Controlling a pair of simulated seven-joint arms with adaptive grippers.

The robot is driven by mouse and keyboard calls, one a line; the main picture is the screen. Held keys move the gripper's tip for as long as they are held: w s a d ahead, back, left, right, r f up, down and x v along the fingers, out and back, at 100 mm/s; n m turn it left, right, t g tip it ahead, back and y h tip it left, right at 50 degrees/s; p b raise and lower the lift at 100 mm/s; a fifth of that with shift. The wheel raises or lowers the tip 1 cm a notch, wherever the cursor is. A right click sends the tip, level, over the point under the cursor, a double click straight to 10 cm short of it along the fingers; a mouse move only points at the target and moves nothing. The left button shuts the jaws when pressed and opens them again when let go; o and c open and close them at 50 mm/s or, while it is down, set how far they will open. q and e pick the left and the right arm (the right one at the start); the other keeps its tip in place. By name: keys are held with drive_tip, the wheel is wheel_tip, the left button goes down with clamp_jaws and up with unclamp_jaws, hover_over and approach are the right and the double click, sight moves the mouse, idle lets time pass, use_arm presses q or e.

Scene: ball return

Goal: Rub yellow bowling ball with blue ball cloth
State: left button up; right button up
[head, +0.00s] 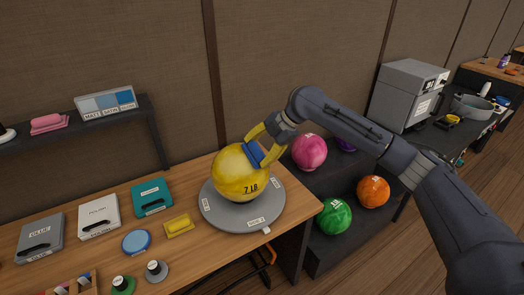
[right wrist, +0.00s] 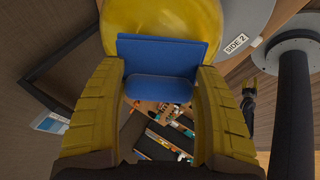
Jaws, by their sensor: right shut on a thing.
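The yellow bowling ball (head: 240,176), marked 7 LB, sits on a round grey turntable (head: 213,212) on the wooden table. My right gripper (head: 256,146) is at the ball's upper right side, shut on the blue ball cloth (head: 254,154). In the right wrist view the cloth (right wrist: 160,62) lies between the two yellow fingers and appears to be against the ball (right wrist: 165,14); exact contact is hard to tell. My left gripper does not show in the head view.
Pink (head: 309,152), green (head: 333,216) and orange (head: 373,191) balls sit on a dark rack at the right. Grey, white and teal (head: 152,197) cases, a blue round pad (head: 136,242) and a yellow block (head: 179,226) lie left of the turntable. A dark shelf (head: 80,122) hangs at left.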

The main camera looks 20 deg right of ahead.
drive_tip(key=shift+s+a, duration=0.1)
drive_tip(key=shift+a, duration=0.1)
drive_tip(key=shift+r, duration=0.1)
drive_tip(key=shift+v, duration=2.95)
drive_tip(key=shift+v, duration=1.55)
